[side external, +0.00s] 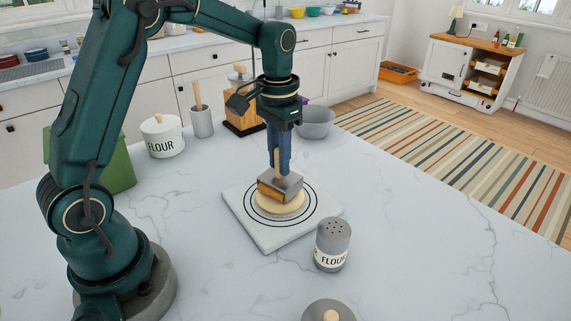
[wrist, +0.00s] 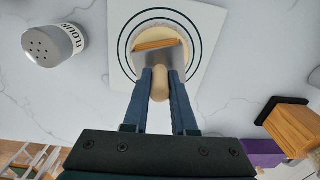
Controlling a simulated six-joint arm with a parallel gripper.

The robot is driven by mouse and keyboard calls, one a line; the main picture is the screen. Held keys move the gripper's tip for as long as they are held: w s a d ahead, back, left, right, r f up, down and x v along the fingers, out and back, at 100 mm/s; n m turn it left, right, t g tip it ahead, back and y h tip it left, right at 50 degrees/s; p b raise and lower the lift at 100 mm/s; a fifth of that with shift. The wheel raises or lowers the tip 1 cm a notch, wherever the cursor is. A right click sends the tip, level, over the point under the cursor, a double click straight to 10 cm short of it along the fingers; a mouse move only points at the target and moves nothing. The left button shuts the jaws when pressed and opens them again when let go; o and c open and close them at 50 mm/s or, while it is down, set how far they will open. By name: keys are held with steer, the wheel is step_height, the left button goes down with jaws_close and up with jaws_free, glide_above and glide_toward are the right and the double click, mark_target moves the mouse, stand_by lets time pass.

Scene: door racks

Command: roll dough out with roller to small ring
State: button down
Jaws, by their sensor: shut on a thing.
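The roller (side external: 280,188) has a wooden handle, a grey metal frame and a wooden roller; it also shows in the wrist view (wrist: 158,46). My gripper (side external: 279,168) is shut on its handle, with the blue fingers on both sides of it in the wrist view (wrist: 161,72). The pale round dough (side external: 284,208) lies under the roller, partly hidden by it. The roller looks in contact with the dough. The white square board (side external: 267,241) under the dough has dark rings. The dough's edge lies inside the smaller ring (side external: 311,208).
A grey flour shaker (side external: 332,245) stands right of the board, and a grey lid (side external: 329,311) lies nearer. A flour pot (side external: 162,136), grey cup (side external: 202,121), wooden block (side external: 243,122) and grey bowl (side external: 316,122) stand behind. The marble counter at right is clear.

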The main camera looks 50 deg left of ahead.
steer(key=shift+s, duration=0.15)
steer(key=shift+s+d, duration=0.2)
steer(key=shift+s, duration=0.35)
steer(key=shift+s+d+f, duration=0.2)
steer(key=shift+s+f, duration=0.1)
steer(key=shift+s, duration=0.45)
steer(key=shift+w, duration=0.1)
steer(key=shift+w+a+r, duration=0.1)
steer(key=shift+w+a, duration=0.1)
steer(key=shift+w, duration=0.45)
steer(key=shift+w+a+r, duration=0.1)
steer(key=shift+w+a, duration=0.1)
steer(key=shift+w, duration=0.45)
steer(key=shift+w, duration=0.1)
